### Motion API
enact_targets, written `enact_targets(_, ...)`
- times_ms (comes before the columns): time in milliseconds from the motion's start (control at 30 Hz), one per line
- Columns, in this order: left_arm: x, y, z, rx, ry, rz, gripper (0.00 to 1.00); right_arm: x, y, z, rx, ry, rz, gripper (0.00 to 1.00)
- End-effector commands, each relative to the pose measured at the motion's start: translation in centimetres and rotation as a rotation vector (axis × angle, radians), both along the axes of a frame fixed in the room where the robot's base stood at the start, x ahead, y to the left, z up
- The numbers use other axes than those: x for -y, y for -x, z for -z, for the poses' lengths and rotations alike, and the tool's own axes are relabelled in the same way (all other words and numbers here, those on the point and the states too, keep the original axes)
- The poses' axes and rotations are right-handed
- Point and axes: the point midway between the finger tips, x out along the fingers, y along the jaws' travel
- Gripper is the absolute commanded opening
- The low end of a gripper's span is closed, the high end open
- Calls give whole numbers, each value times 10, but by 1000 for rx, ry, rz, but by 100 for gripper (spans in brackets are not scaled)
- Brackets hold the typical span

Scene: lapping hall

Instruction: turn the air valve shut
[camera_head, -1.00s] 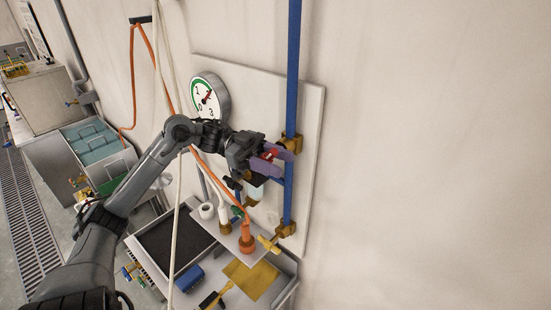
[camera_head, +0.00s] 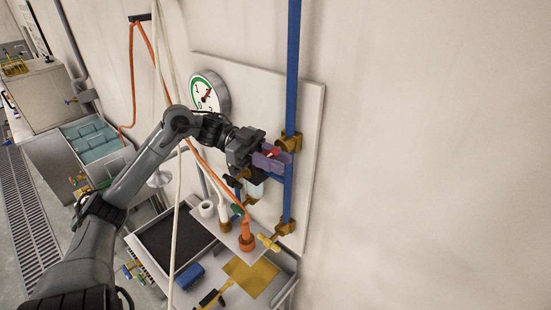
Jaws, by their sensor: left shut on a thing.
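The air valve's red handle (camera_head: 272,154) shows as a small patch between my left gripper's purple fingers, beside the blue vertical pipe (camera_head: 292,70). My left gripper (camera_head: 270,160) is shut on this handle. The fingers and gripper body hide most of the handle and the valve body, so its exact angle cannot be told. A round pressure gauge (camera_head: 208,94) with a red needle hangs on the pale wall board, up and left of the gripper. My right gripper is not in view.
Brass fittings (camera_head: 291,142) join the pipe above, and a brass tap (camera_head: 268,242) sits below. An orange hose (camera_head: 246,230) and white cords run nearby. A bench with a dark tray (camera_head: 172,238) and a blue block (camera_head: 190,276) lies below. The wall at right is bare.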

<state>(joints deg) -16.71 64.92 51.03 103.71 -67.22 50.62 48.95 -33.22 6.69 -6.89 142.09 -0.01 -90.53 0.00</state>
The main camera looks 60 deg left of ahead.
Motion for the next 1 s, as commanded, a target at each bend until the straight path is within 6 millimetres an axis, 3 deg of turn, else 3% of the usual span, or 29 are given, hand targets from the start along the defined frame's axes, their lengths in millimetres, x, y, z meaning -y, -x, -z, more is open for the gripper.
enact_targets(367, 0, 0, 2, -105, -297, 0, 0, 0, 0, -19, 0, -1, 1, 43)
enact_targets(800, -3, 2, 9, -236, -648, 3, 0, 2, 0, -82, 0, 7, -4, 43)
enact_targets(1000, -4, 2, 13, -268, -748, 1, 0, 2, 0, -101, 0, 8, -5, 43)
